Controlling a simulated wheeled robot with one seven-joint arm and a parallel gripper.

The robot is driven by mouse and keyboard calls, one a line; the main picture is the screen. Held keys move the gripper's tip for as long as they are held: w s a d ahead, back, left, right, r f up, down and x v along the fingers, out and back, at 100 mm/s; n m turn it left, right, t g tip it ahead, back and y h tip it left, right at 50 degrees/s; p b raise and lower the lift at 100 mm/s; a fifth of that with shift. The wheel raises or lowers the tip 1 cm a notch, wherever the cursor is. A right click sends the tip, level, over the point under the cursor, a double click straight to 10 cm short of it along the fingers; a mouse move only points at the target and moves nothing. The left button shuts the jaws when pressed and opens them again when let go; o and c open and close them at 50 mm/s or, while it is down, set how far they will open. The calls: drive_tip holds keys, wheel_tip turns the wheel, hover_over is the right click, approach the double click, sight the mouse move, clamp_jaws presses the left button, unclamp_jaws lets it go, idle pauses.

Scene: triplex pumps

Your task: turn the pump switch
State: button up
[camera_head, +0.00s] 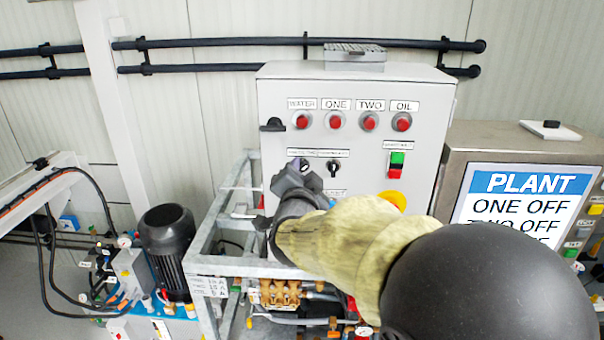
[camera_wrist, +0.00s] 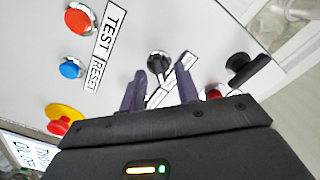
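A grey control cabinet (camera_head: 270,95) carries rotary switches below its row of red lamps. One black rotary switch (camera_head: 333,169) shows just right of my gripper (camera_head: 298,167) in the head view, under a small label I cannot read. My gripper is in front of the panel and hides the area to the left of that switch. In the wrist view, a black knob (camera_wrist: 158,63) sits ahead of and between the two purple fingers of my gripper (camera_wrist: 162,74). The fingers are apart, with a visible gap around the knob. I cannot tell which switch this is.
A black cabinet handle (camera_wrist: 247,69) protrudes near the fingers. A yellow emergency stop (camera_wrist: 62,118), a red button (camera_wrist: 80,19) and a blue button (camera_wrist: 70,68) are also on the panel. A metal frame (camera_head: 212,235) and motor (camera_head: 168,240) stand at left.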

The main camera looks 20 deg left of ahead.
drive_tip(key=b+v, duration=0.3)
drive_tip(key=v, duration=1.4)
drive_tip(key=shift+s+d, duration=0.15)
drive_tip(key=shift+s, duration=0.05)
